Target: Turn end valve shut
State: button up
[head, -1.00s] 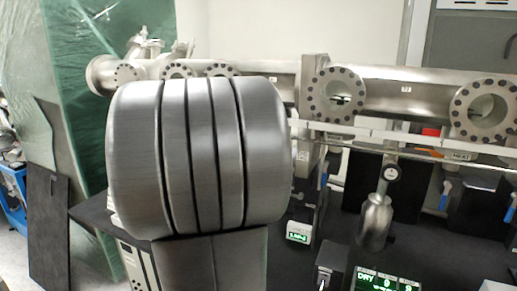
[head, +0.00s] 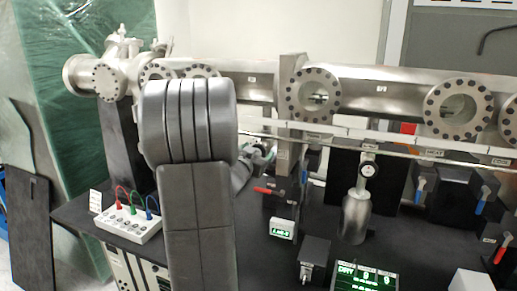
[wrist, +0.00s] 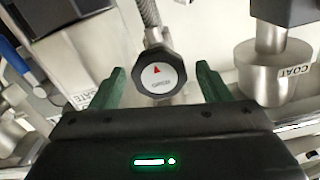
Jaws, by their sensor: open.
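My gripper (wrist: 160,68) is open, with one green finger on each side of the knob and a visible gap on both sides. I see no contact with it. In the head view my arm hides most of the gripper and the knob.
A long steel chamber (head: 375,92) with round flanges runs across the back. A grey block marked GATE (wrist: 80,85) and a cylinder marked COAT (wrist: 262,75) flank the knob. A terminal box with coloured leads (head: 130,226), a red lever (head: 264,191) and a display (head: 362,277) are nearby.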

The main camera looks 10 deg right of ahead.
jog(key=shift+x, duration=0.85)
jog(key=c, duration=1)
jog(key=shift+o, duration=0.2)
